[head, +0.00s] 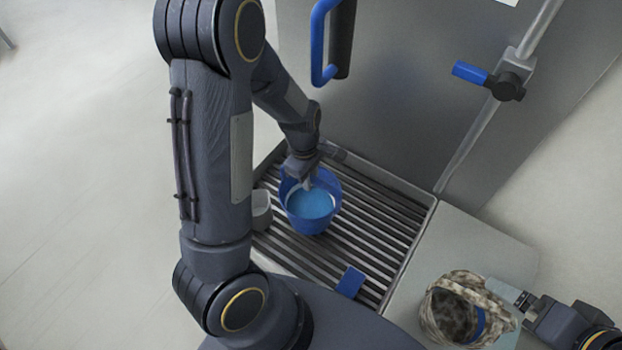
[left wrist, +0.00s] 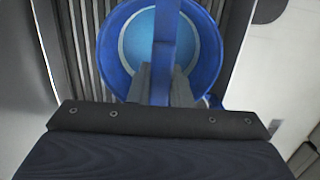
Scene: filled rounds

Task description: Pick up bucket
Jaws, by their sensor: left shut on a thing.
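The blue bucket (head: 312,224) stands upright on a slatted metal grate (head: 378,212) and holds light blue content. My left gripper (head: 308,182) reaches down to its far rim. In the left wrist view the bucket (left wrist: 108,52) lies beyond the fingers, and my left gripper (left wrist: 165,82) is shut on a blue strip that looks like the bucket's handle.
A small grey cup (head: 262,210) stands close left of the bucket. A blue flat block (head: 350,281) lies on the grate. A grey panel with a blue handle (head: 318,42) rises behind, with a pipe and blue-levered valve (head: 507,87). Floor at left is clear.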

